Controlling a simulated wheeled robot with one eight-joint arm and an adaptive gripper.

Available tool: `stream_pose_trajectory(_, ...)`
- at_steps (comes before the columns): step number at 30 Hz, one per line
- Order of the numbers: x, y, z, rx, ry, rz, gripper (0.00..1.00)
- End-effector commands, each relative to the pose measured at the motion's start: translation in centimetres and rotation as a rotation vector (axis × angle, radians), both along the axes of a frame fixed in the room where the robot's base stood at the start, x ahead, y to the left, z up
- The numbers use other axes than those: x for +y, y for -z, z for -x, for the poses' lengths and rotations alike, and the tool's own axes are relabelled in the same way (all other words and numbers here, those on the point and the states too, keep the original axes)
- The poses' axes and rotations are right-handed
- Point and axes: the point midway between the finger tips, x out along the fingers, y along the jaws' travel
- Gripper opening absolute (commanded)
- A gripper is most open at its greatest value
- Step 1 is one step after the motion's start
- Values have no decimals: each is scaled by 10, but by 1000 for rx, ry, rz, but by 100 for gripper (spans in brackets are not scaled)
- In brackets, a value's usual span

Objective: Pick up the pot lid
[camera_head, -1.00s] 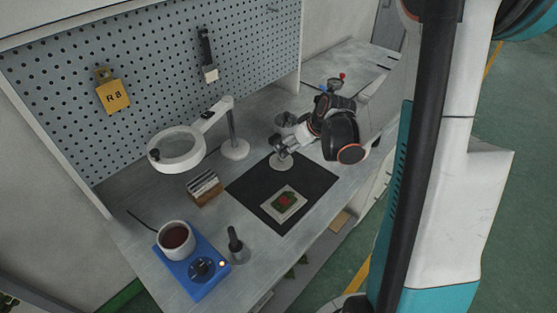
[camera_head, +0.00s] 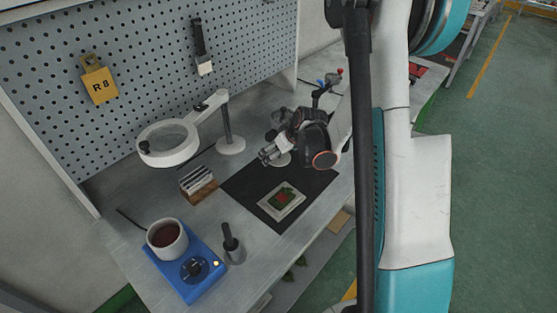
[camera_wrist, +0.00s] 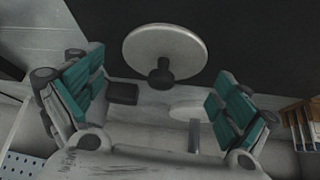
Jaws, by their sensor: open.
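The pot lid (camera_wrist: 165,48) is a pale round disc with a dark knob (camera_wrist: 160,76), lying on the black mat in the wrist view. In the head view a pale sliver of the lid (camera_head: 284,161) shows beside my gripper, which hides most of it. My gripper (camera_head: 265,157) is open and empty at the mat's back edge. In the wrist view my gripper (camera_wrist: 168,100) has its fingers spread, with the knob between them in the picture and the disc beyond. I cannot tell the height gap.
The black mat (camera_head: 245,187) also holds a pale tile with a green and red piece (camera_head: 282,200). A magnifier lamp (camera_head: 231,145) stands behind. A card holder (camera_head: 198,186), a blue heater (camera_head: 185,272) with a pot (camera_head: 167,240), and a tool holder (camera_head: 234,252) stand left and front.

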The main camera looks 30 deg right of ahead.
Motion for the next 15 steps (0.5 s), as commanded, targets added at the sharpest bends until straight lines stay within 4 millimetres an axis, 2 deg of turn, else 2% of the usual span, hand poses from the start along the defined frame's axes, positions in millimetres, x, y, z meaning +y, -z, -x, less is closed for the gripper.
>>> stream_pose_trajectory(5, 0, 0, 0, 0, 0, 0, 95)
stream_pose_trajectory(8, 0, 0, 0, 0, 0, 0, 77)
stream_pose_trajectory(12, 0, 0, 0, 0, 0, 0, 46)
stream_pose_trajectory(15, 0, 0, 0, 0, 0, 0, 45)
